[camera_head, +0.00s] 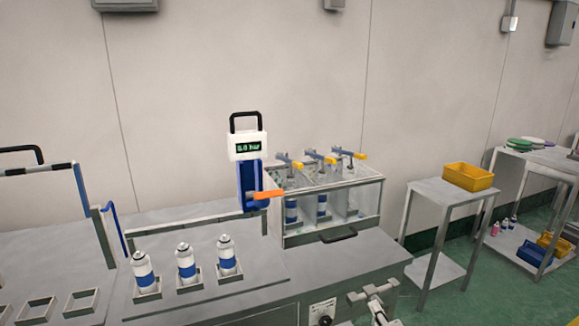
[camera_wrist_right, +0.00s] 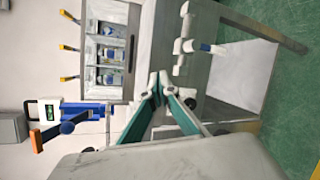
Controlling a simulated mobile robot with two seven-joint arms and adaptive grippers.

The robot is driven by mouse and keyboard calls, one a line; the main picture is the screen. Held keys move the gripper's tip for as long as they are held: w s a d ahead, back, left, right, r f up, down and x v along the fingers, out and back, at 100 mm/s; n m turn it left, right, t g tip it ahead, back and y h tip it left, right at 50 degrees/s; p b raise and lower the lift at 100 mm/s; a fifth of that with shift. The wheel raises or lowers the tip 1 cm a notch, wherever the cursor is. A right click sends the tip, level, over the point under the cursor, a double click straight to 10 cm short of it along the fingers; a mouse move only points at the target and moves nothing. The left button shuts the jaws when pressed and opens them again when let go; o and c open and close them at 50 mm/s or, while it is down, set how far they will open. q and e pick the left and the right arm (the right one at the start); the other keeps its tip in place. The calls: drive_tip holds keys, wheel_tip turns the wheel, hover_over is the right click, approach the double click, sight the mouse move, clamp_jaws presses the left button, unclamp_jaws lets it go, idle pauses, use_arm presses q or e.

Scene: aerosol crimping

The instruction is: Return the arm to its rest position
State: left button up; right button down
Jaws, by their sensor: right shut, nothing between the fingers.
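My right gripper (camera_head: 368,296) shows at the lower edge of the head view, in front of the workbench near its right end. In the right wrist view its teal fingers (camera_wrist_right: 159,84) meet at the tips, shut and empty. My left gripper is in neither view. Three white and blue aerosol cans (camera_head: 186,263) stand upright in square holders on the bench, well left of my right gripper. The crimping device (camera_head: 249,175) with a green display and orange lever stands behind them. It also shows in the right wrist view (camera_wrist_right: 72,115).
A clear-walled case (camera_head: 365,208) with cans inside and several yellow-handled clamps on top stands at the bench's back right. A side table (camera_head: 437,190) with a yellow bin (camera_head: 468,177) stands further right. Empty square holders (camera_head: 81,302) sit at left. Green floor lies beyond the bench.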

drive_tip(key=s+d+f+m+g+h, duration=0.25)
drive_tip(key=s+d+m, duration=0.25)
drive_tip(key=s, duration=0.4)
drive_tip(key=s+d+f+m+g+h, duration=0.1)
drive_tip(key=s+d+f+m+g, duration=0.25)
drive_tip(key=s+d+m, duration=0.35)
drive_tip(key=s+d+f+m+g+h, duration=0.1)
drive_tip(key=s+d+f+m+g, duration=0.2)
drive_tip(key=s, duration=0.7)
drive_tip(key=w+a+f+m+t+y, duration=0.1)
drive_tip(key=a+f+m+t+y, duration=0.2)
drive_tip(key=a+f+y, duration=0.4)
drive_tip(key=a+f+t, duration=0.1)
drive_tip(key=a+f, duration=0.6)
drive_tip(key=a, duration=0.2)
drive_tip(key=shift+w+a+m+t, duration=0.15)
drive_tip(key=shift+w+m+t, duration=0.15)
drive_tip(key=shift+w+t, duration=0.1)
